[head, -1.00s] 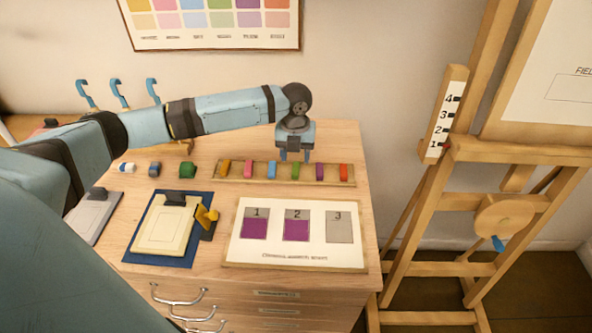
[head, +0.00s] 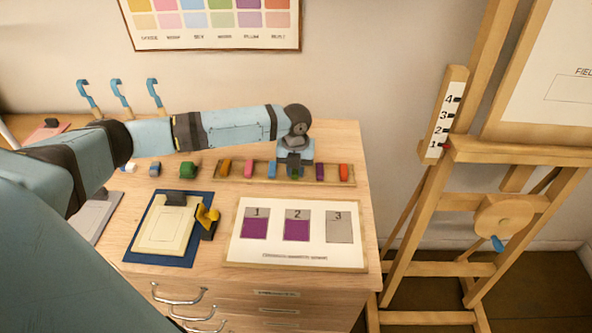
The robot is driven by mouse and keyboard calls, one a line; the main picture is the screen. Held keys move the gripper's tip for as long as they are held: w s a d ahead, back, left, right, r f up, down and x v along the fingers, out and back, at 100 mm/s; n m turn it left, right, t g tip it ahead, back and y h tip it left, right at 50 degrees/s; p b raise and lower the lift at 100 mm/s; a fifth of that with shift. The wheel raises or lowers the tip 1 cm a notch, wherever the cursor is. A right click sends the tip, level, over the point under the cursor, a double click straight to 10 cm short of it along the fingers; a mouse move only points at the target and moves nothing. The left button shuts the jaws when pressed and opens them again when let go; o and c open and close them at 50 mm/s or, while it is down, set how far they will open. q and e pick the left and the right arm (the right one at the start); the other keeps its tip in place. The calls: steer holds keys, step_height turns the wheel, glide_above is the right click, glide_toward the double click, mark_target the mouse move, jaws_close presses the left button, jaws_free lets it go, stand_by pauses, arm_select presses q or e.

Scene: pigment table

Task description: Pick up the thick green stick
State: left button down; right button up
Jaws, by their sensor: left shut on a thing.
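The green stick (head: 295,175) lies in the wooden stick tray (head: 260,181), between the blue stick (head: 272,171) and the purple stick (head: 320,172). My left gripper (head: 294,169) points down over the tray and is shut on the green stick, hiding much of it. The stick still appears to be at tray level. A green block (head: 188,171) stands apart, left of the tray. My right gripper is not in view.
An orange stick (head: 225,169), a pink stick (head: 248,169) and a red stick (head: 343,172) share the tray. A board with numbered swatches (head: 296,257) lies in front. A blue mat (head: 131,257) is at left; an easel (head: 440,210) stands at right.

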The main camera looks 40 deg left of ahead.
arm_select(q)
steer(key=shift+r, duration=0.15)
step_height(320, 180, up, 20)
stand_by(0.5)
steer(key=c, duration=1.7)
jaws_free()
steer(key=shift+c, duration=0.8)
